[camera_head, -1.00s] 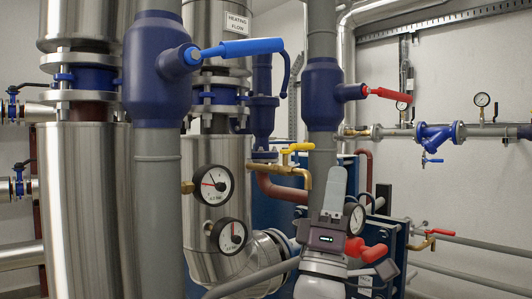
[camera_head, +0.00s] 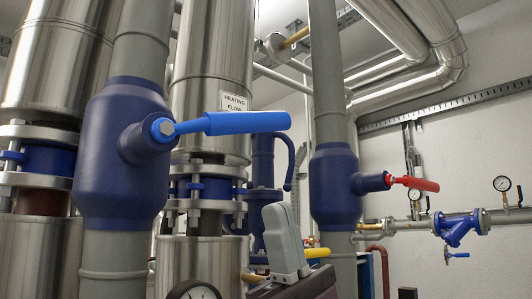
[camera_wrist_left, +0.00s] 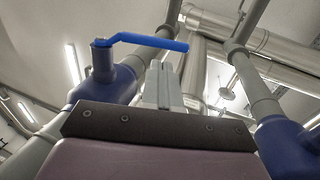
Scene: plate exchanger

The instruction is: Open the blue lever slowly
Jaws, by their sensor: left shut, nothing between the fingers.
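The blue lever (camera_head: 247,122) sticks out to the right from the large blue valve body (camera_head: 105,185) on a grey vertical pipe in the head view. It lies almost level, across the pipe's direction. My left gripper (camera_head: 277,208) is below the lever's free end, apart from it in the picture, with its grey fingers together and pointing up. In the left wrist view the blue lever (camera_wrist_left: 150,41) runs above the closed fingertips (camera_wrist_left: 164,66), and nothing is between them. The gap in depth is hard to tell. My right gripper is not in view.
A second blue valve (camera_head: 335,185) with a red lever (camera_head: 415,183) stands to the right. A steel column (camera_head: 212,75) with a "heating flow" sign (camera_head: 235,101) rises behind the blue lever. A gauge (camera_head: 193,291) shows low down. Open space lies around the lever's free end.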

